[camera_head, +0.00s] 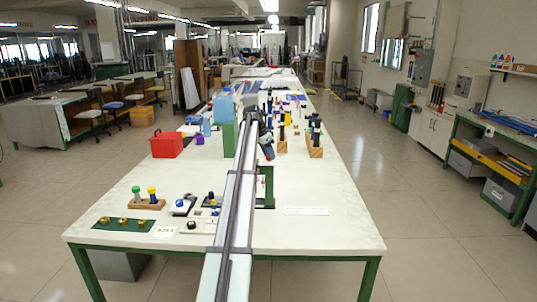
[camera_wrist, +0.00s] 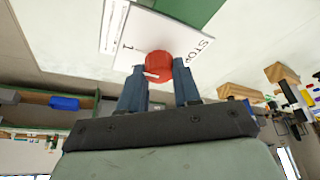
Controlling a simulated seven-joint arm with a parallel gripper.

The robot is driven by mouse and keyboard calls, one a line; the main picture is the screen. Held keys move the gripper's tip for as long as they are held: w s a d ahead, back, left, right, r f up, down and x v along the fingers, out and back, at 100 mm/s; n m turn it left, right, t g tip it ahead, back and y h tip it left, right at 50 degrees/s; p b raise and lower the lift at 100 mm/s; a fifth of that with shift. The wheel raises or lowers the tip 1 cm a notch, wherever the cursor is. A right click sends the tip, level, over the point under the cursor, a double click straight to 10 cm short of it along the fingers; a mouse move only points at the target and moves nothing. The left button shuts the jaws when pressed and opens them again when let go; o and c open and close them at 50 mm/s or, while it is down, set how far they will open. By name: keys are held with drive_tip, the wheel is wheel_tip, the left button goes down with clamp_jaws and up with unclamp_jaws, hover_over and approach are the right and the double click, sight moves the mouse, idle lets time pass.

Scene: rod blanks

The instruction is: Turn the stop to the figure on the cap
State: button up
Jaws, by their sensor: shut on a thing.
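A red round knob (camera_wrist: 159,60) with a short white mark sits on a white plate (camera_wrist: 125,35) in the wrist view. The plate is printed "STOP" beside the knob, a "1" to its left and small scale lines near its upper left edge. My gripper (camera_wrist: 158,73) is shut on the knob, one finger on each side. A green part (camera_wrist: 185,8) adjoins the plate. In the head view a green stand (camera_head: 267,197) stands right of my arm; the knob's face is not readable there. I cannot make out a cap with a figure on it.
A wooden block with green- and yellow-topped pegs (camera_head: 146,204) and a green mat with brass pieces (camera_head: 125,225) lie at the left front. A red box (camera_head: 167,145) stands farther back. Wooden holders (camera_head: 315,150) stand at the right. The table's right front is mostly clear.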

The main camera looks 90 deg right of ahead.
drive_tip(key=o, duration=1.1)
drive_tip(key=shift+c, duration=0.2)
drive_tip(key=v, duration=1.4)
drive_tip(key=shift+d, duration=0.1)
